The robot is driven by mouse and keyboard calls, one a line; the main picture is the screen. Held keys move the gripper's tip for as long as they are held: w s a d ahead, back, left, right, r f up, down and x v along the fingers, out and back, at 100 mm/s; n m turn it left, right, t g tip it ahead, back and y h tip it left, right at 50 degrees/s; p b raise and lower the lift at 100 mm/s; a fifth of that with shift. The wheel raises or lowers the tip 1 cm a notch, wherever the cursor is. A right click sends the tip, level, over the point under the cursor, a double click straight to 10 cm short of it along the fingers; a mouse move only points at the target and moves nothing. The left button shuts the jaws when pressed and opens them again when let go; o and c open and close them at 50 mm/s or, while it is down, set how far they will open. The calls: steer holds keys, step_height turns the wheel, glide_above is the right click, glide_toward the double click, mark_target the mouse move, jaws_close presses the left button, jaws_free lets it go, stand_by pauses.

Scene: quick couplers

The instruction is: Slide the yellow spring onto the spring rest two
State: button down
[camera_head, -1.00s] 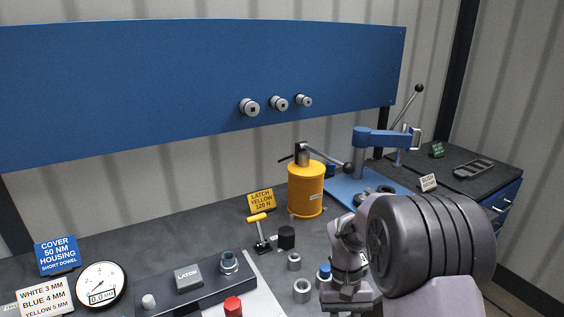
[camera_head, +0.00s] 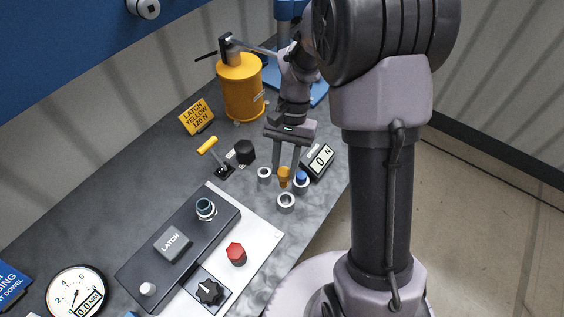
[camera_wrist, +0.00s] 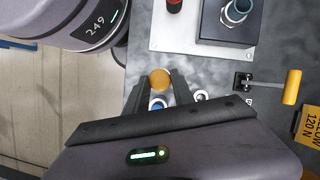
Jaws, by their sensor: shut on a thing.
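My gripper (camera_head: 285,169) points down over the bench, its fingers shut on a small orange-yellow piece, which I take as the yellow spring (camera_head: 284,178). In the wrist view the spring (camera_wrist: 159,78) shows as a round yellow end between the fingertips (camera_wrist: 160,87). Grey ring-shaped cups stand close by: one to the left (camera_head: 265,174), one in front (camera_head: 286,202), and one to the right with a blue piece (camera_head: 301,177) in it. I cannot tell which one is spring rest two, nor the height of the spring above the bench.
A small force display (camera_head: 318,162) stands right of the gripper. A black knob (camera_head: 245,151) and a yellow-handled lever (camera_head: 208,146) are to the left. The latch fixture (camera_head: 135,273) and a red cap (camera_head: 236,253) lie nearer. The yellow press (camera_head: 241,90) is behind.

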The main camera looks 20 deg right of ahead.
mark_target(287, 180)
steer(key=shift+s+d, duration=0.35)
steer(key=shift+s, duration=0.1)
step_height(287, 180, down, 6)
steer(key=b, duration=0.4)
steer(key=shift+a+r, duration=0.1)
steer(key=shift+r, duration=0.05)
steer(key=shift+w, duration=0.1)
steer(key=shift+f, duration=2.9)
stand_by(1.7)
steer(key=c, duration=1)
jaws_free()
steer(key=p+v, duration=0.5)
steer(key=v, duration=1.2)
steer(key=shift+r+p, duration=0.25)
steer(key=shift+p, duration=0.05)
